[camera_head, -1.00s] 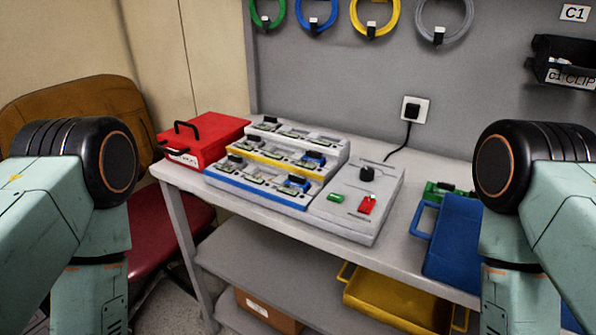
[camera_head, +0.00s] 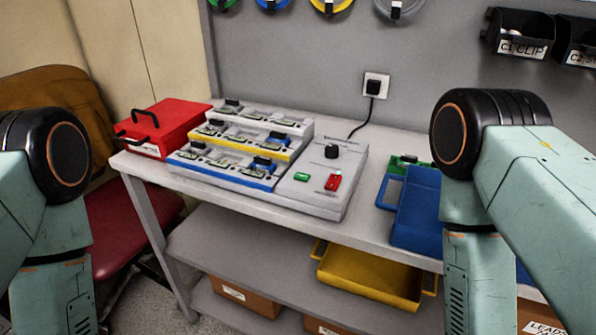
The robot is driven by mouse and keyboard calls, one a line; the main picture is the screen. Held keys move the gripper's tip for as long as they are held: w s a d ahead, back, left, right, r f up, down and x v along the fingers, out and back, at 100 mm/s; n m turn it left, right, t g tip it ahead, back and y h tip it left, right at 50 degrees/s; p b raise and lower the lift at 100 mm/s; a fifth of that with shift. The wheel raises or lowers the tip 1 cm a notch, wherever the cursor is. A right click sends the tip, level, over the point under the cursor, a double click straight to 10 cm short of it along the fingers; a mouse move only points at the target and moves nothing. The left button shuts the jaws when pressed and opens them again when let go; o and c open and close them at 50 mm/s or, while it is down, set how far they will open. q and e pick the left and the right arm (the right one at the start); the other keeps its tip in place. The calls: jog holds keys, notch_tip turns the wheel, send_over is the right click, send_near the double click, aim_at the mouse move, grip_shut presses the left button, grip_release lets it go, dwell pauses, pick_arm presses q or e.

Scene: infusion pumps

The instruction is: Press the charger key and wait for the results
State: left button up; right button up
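The charger (camera_head: 317,205) is a light grey stepped unit on the grey table. Its rows with white, yellow and blue edges hold several small boards or devices. Its right panel carries a black knob (camera_head: 332,151), a green key (camera_head: 301,176) and a red switch (camera_head: 333,182). Labels on the panel are too small to read. My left arm shows at the left edge and my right arm at the right. Both arms hang down beyond the frame's bottom, so neither gripper is in view. Nothing of mine touches the charger.
A red box (camera_head: 170,124) with black handles stands left of the charger. A blue tray (camera_head: 417,212) lies to its right. A yellow tray (camera_head: 368,277) is on the shelf below. A red chair (camera_head: 128,218) stands left. A cable runs to a wall socket (camera_head: 375,86).

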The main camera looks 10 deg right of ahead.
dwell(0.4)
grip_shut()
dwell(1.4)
